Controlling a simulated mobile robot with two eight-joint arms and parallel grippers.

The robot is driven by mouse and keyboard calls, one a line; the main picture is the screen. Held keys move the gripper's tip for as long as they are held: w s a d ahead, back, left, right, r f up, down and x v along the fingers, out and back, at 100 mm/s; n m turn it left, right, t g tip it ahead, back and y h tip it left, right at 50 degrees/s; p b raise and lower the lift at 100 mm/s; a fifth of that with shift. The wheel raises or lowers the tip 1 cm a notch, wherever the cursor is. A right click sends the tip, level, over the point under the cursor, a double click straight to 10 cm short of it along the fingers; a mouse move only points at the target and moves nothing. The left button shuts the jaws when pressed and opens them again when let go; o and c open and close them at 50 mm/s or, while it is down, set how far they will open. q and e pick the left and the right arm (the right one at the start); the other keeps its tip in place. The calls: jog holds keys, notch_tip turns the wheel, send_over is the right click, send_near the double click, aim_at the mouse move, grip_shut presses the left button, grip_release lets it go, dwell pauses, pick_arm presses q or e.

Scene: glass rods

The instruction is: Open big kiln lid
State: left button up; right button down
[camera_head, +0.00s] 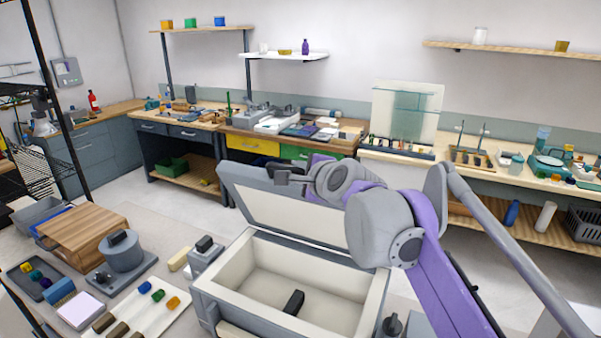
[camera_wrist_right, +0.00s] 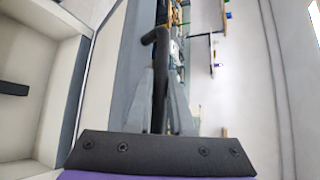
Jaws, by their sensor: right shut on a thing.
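The big kiln (camera_head: 236,301) is a grey box with a cream lining in the lower middle of the head view. Its lid (camera_head: 280,205) stands raised and tilted back on the far side, its cream inner face showing. The kiln's inside is open to view. My right gripper (camera_head: 287,178) is at the lid's upper edge, shut on the dark lid handle. In the right wrist view the gripper fingers (camera_wrist_right: 160,105) close around the dark handle bar (camera_wrist_right: 160,50), with the kiln's inside at the left. My left gripper is not in view.
A black block (camera_head: 293,302) lies in the kiln. Left of it are a grey round pot (camera_head: 122,252), a wooden box (camera_head: 80,230) and a white tray (camera_head: 135,318) with coloured pieces. Workbenches with tools line the back wall. Open floor lies between the benches and the kiln.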

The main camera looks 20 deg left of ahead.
jog(key=shift+w+f, duration=0.1)
dwell(0.3)
jog(key=c, duration=0.8)
grip_release()
jog(key=v, duration=1.1)
jog(key=shift+b, duration=0.4)
jog(key=shift+w, duration=0.1)
